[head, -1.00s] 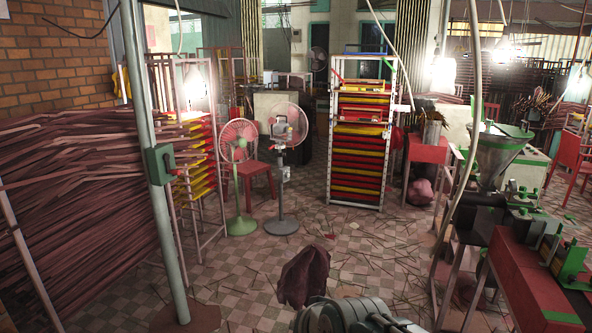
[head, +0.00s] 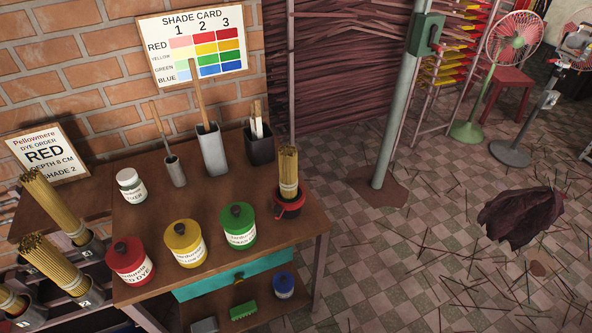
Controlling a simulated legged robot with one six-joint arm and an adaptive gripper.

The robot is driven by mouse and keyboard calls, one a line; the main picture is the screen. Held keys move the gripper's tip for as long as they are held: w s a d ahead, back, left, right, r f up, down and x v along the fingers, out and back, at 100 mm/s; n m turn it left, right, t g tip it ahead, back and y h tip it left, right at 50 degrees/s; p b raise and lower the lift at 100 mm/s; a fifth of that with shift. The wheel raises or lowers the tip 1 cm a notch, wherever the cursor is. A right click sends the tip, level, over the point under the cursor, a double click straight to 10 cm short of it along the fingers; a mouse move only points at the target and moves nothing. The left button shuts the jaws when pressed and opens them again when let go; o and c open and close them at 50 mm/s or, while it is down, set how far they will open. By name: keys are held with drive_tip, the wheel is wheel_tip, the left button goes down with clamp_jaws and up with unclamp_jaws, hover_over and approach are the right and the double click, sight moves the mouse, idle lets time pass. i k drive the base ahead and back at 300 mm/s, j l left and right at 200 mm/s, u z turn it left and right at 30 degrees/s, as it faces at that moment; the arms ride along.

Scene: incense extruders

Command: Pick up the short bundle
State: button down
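A bundle of tan sticks (head: 288,166) with a pale band stands upright in a red-rimmed dark holder (head: 288,210) at the table's right end. My gripper is not in view.
The brown table (head: 218,273) holds red (head: 130,262), yellow (head: 185,243) and green (head: 238,225) dye jars, a white jar (head: 131,186) and metal cups. A post (head: 400,110) stands right; the tiled floor has scattered sticks.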

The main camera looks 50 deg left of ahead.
sight(287, 154)
drive_tip(key=u, duration=2)
drive_tip(key=i+l+u, duration=0.6)
drive_tip(key=i+l, duration=0.2)
drive_tip(key=i+l+u, duration=0.35)
drive_tip(key=l, duration=0.35)
